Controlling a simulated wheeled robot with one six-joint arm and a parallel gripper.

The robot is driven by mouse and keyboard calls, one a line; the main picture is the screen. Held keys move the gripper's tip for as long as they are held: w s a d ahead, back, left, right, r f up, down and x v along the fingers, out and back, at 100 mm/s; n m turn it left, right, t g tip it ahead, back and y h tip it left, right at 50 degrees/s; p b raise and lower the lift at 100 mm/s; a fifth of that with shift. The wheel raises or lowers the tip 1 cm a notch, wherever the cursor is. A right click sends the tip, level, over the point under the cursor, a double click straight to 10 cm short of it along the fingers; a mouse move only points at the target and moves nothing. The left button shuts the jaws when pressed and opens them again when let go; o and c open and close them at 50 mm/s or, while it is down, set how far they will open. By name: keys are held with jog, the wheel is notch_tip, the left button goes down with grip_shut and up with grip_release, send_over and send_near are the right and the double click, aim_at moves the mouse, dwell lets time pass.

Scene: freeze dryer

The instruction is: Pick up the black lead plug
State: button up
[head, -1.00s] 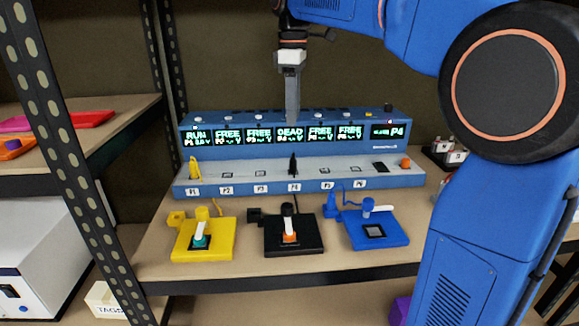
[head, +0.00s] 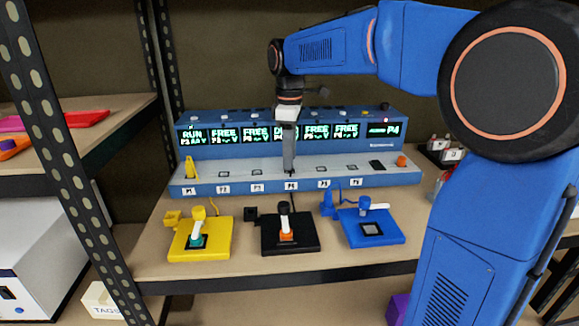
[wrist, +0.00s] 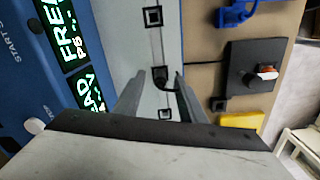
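The black plug (wrist: 160,77) stands at position P4 on the pale ledge of the blue console. In the wrist view it shows between my finger tips, a little beyond them. My gripper (head: 289,168) points down over P4 and hides the plug in the head view. In the wrist view my gripper (wrist: 158,98) has its two fingers apart, one on each side of the plug. I cannot tell whether either finger touches it. The black plate (head: 301,242) with an orange-and-white lever and a small black block stands in front of the console.
A yellow plug (head: 190,165) stands at P1 on the console ledge (head: 345,176). The yellow plate (head: 178,250) and blue plate (head: 392,232) flank the black one. The console's screen wall (head: 265,150) rises close behind my gripper. A metal rack post (head: 70,160) stands at the left.

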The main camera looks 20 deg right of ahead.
jog(key=shift+f, duration=1)
grip_shut()
notch_tip(320, 180, up, 10)
jog(key=shift+f, duration=0.85)
